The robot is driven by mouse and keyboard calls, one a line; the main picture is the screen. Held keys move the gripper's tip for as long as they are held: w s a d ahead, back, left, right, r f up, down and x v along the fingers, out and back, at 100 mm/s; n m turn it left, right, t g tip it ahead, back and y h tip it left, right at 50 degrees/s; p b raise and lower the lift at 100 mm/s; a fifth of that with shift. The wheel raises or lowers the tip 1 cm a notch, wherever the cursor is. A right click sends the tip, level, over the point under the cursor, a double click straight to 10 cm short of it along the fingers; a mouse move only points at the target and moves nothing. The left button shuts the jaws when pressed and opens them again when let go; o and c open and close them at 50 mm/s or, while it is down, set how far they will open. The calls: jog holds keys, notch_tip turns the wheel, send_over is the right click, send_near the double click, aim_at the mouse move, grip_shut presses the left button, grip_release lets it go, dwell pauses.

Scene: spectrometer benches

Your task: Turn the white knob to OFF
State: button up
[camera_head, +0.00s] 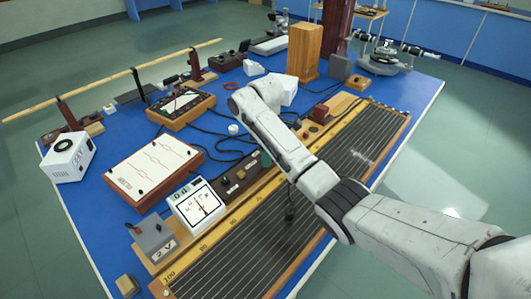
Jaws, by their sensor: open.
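A small white round piece (233,129) stands on the blue table left of my arm. It looks like a knob, but I cannot read any OFF mark or tell its setting. My white arm reaches from the lower right across the table, and its wrist bends near the middle of the picture. No gripper fingers can be made out; the hand seems hidden behind my own arm links. I see no contact between the arm and the white piece.
A white box with a black dial (68,157) stands at the left edge of the blue table (85,224). A white meter (197,204), a white-topped board (154,169) and a ruled wooden board (238,255) lie in front. A wooden block (304,50) stands behind. Dark cables cross the middle.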

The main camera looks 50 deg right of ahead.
jog(key=shift+f, duration=0.1)
grip_shut()
dwell(0.5)
